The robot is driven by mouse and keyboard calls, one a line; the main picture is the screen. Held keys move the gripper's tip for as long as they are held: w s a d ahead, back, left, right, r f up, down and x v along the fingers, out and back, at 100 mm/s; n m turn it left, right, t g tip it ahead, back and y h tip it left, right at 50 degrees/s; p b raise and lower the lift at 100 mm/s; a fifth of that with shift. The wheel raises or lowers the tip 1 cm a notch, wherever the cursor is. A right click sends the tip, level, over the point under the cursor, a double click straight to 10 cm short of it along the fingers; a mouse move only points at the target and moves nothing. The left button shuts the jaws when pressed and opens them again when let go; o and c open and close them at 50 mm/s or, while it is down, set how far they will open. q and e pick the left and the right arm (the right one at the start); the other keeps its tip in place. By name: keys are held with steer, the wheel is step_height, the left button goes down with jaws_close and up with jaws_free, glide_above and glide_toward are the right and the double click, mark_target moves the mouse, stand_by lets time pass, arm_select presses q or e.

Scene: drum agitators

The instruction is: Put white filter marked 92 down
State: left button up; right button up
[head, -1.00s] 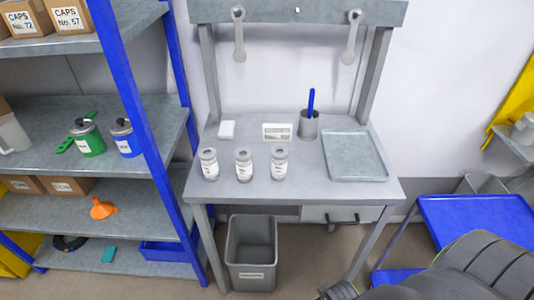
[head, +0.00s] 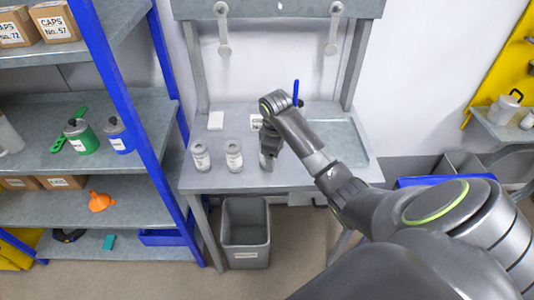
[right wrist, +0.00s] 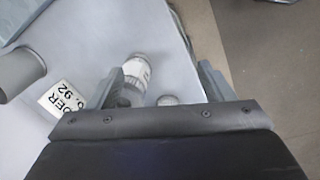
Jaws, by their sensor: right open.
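Three white, grey-topped cylinders with labels stand on the grey workbench (head: 200,180): the left one (head: 201,157), the middle one (head: 234,156) and the right one (head: 266,161), partly hidden by my right gripper (head: 268,149). Their label marks are too small to read. In the right wrist view, my right gripper (right wrist: 160,84) is open, with the right cylinder (right wrist: 138,70) showing between its fingers; I cannot tell if they touch it. A white card (right wrist: 63,100) ending in "92" lies on the bench, partly hidden in the head view (head: 256,122). My left gripper is not in view.
A grey cup (right wrist: 18,72) stands near the card. A grey tray (head: 345,137) lies at the bench's right, partly behind my arm. A grey bin (head: 245,232) stands below; a blue-post shelf (head: 120,85) is left.

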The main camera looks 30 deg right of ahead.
steer(key=w+d+r+n, duration=0.1)
steer(key=w+d+r, duration=0.1)
steer(key=w+r, duration=0.65)
steer(key=shift+g+y, duration=0.3)
steer(key=shift+y, duration=0.1)
steer(key=f+b, duration=0.3)
steer(key=b, duration=0.1)
steer(key=f+b, duration=0.3)
steer(key=b, duration=0.1)
steer(key=s+f+b, duration=0.1)
steer(key=f+b, duration=0.2)
steer(key=f, duration=0.1)
steer(key=shift+s+d+f+b, duration=0.1)
steer(key=shift+b, duration=0.3)
steer(key=shift+f+p, duration=0.4)
steer(key=shift+f, duration=0.05)
steer(key=f, duration=0.1)
steer(key=f+p, duration=0.1)
steer(key=f, duration=0.1)
steer(key=shift+a+f, duration=0.25)
steer(key=shift+a, duration=0.1)
steer(key=shift+f, duration=0.4)
steer(key=shift+c, duration=0.3)
steer(key=c, duration=1)
